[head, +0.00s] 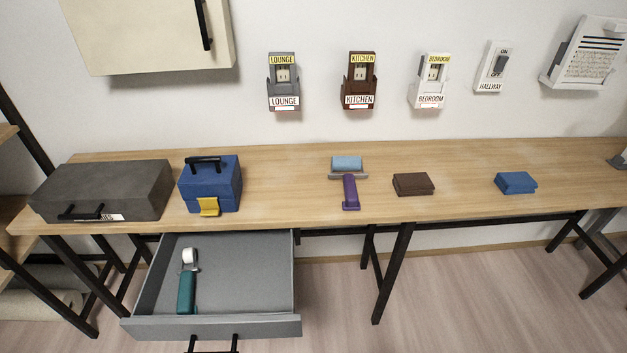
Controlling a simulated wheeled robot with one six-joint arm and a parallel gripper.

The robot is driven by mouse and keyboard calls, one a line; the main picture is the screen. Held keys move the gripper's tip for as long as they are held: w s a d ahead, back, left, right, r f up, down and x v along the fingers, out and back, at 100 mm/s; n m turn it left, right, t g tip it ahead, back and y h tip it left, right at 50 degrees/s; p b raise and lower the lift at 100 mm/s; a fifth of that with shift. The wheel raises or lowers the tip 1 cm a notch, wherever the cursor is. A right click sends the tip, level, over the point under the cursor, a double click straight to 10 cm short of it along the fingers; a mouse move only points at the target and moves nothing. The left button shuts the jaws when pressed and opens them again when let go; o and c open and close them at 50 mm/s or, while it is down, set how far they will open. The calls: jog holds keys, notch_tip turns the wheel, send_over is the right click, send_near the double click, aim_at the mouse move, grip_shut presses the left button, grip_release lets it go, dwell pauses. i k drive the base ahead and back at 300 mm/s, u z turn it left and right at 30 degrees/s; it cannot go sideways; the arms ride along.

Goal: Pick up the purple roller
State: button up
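The purple roller (350,191) lies on the wooden table (285,182), near the middle of the head view. Its purple handle points toward the table's front edge, and its light blue roller head (347,163) is at the back in a grey frame. Nothing covers it. My gripper is not in view.
A brown block (413,184) lies just right of the roller; a blue block (515,183) is farther right. A blue toolbox (210,184) and dark grey case (104,190) stand left. An open grey drawer (240,275) holding a teal-handled tool (187,290) juts out below.

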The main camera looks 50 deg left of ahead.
aim_at(351, 202)
jog(key=u, duration=0.9)
jog(key=i, duration=0.85)
jog(key=u, duration=0.85)
